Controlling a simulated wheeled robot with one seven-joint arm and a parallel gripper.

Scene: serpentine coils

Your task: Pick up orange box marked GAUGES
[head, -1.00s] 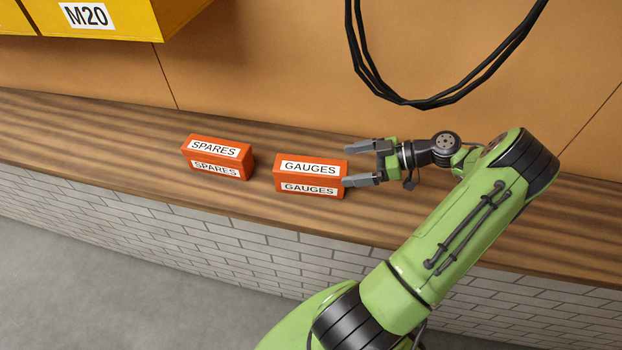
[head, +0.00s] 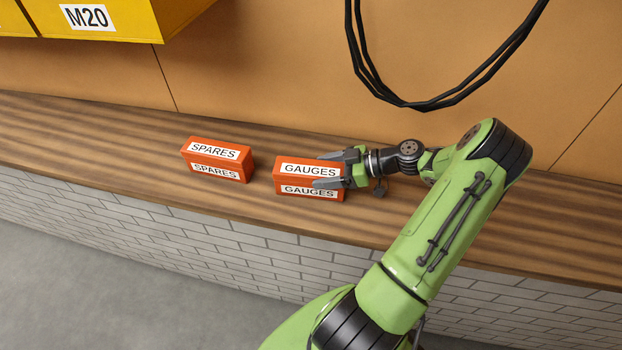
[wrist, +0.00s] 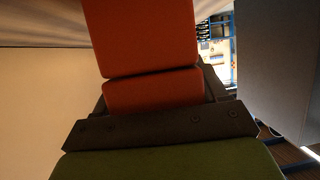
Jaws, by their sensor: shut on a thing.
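The orange box marked GAUGES (head: 292,181) stands on the wooden shelf (head: 110,150), with white labels on its top and front. My gripper (head: 332,170) is shut on its right end, one finger across the front and the other behind. The front finger covers part of the lower label. The box appears to rest on the shelf. In the wrist view a plain orange surface of the box (wrist: 140,40) fills the upper middle, close to the gripper's dark base plate.
A second orange box marked SPARES (head: 216,160) stands to the left, with a small gap between. A yellow bin marked M20 (head: 110,22) hangs at the upper left. Black cables (head: 420,104) loop down above my arm. The shelf is bare to the right.

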